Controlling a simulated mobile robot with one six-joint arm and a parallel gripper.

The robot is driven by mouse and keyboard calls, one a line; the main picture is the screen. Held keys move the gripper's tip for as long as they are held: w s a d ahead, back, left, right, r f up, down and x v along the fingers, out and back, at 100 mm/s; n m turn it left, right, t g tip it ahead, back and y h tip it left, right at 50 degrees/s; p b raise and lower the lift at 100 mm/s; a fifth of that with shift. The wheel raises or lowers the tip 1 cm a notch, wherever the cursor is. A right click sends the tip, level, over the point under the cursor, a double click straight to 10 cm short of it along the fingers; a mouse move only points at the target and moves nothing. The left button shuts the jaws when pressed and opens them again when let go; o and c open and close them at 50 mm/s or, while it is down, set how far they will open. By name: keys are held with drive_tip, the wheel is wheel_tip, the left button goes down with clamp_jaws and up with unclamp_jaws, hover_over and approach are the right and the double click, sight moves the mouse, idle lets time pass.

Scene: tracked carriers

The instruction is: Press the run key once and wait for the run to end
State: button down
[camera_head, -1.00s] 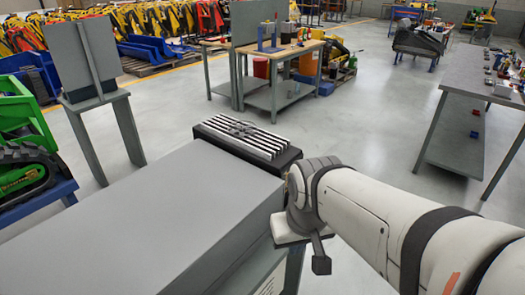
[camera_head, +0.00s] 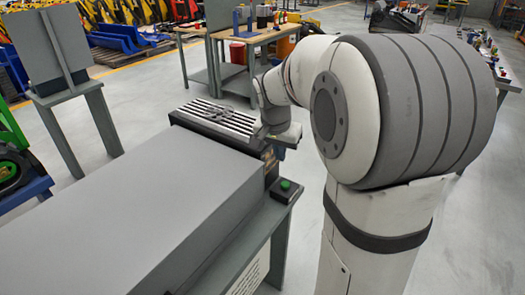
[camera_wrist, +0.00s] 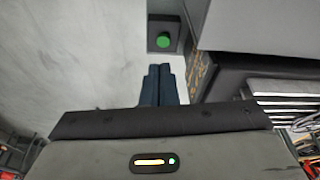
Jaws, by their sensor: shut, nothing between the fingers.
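The run key is a green round button (camera_head: 285,184) on a small dark box at the right front corner of the grey machine (camera_head: 150,205). In the wrist view the green button (camera_wrist: 163,41) sits at the top, just beyond my fingertips and apart from them in the picture. My gripper (camera_wrist: 158,68) is shut, its two dark fingers side by side with nothing between them.
A slotted metal bed (camera_head: 218,118) lies at the machine's far end. A grey upright panel on a stand (camera_head: 60,50) is to the left. A wooden-topped bench (camera_head: 262,30) stands behind. Clear floor (camera_head: 145,95) lies between them.

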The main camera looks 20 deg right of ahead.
drive_tip(key=shift+m, duration=0.8)
drive_tip(key=w+d, duration=0.1)
drive_tip(key=w+d+f, duration=0.1)
drive_tip(key=w, duration=0.1)
drive_tip(key=shift+w+d, duration=0.25)
drive_tip(key=shift+d, duration=0.05)
approach(287, 183)
drive_tip(key=x, duration=0.5)
drive_tip(key=shift+w+d, duration=0.1)
drive_tip(key=shift+w, duration=0.1)
drive_tip(key=shift+f, duration=0.75)
